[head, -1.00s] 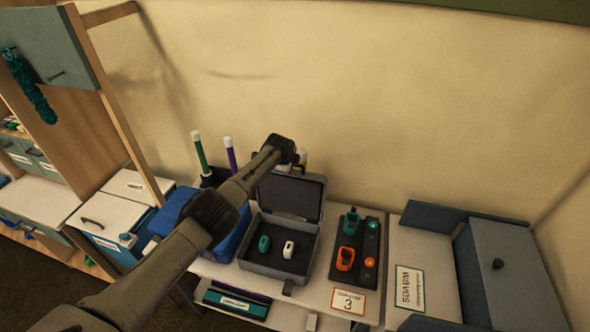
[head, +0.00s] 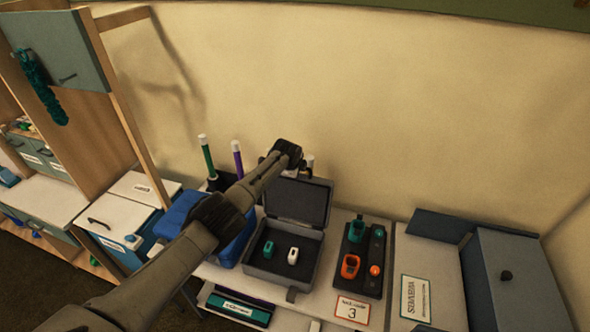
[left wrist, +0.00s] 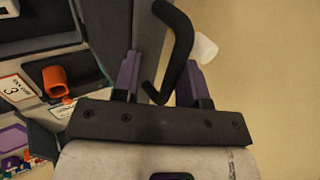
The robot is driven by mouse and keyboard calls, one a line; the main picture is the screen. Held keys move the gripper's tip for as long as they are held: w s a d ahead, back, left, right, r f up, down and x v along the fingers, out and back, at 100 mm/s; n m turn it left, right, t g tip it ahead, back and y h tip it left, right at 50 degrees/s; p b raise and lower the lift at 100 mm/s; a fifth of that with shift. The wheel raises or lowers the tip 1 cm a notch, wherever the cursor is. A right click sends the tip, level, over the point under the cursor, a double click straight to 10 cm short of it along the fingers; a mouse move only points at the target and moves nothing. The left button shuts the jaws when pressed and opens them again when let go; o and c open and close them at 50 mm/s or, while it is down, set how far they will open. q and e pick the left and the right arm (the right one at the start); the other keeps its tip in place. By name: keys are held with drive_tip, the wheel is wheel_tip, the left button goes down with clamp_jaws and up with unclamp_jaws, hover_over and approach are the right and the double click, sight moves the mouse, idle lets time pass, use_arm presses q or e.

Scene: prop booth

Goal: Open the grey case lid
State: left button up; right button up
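The grey case (head: 312,262) stands on the white table in the head view. Its lid (head: 299,202) is open and stands roughly upright at the back, showing the dark inner face. A green piece (head: 268,249) and a white piece (head: 293,256) lie in the case's dark lining. My left arm reaches over from the left, and its wrist is at the lid's top edge; the fingers are hidden there. In the left wrist view my left gripper (left wrist: 160,64) has its purple fingers apart, with a black curved handle (left wrist: 184,35) between them. My right gripper is not in view.
A dark tray (head: 375,232) with orange and green pieces lies right of the case. A blue bin (head: 176,213) stands to its left. Upright green (head: 207,157) and purple (head: 237,155) tubes stand behind. A blue-grey box (head: 520,275) is at far right. The wall is close behind.

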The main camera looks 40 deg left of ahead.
use_arm(q)
drive_tip(key=shift+p+v, duration=0.75)
drive_tip(key=shift+v, duration=0.15)
drive_tip(key=v, duration=1.2)
drive_tip(key=shift+p, duration=0.3)
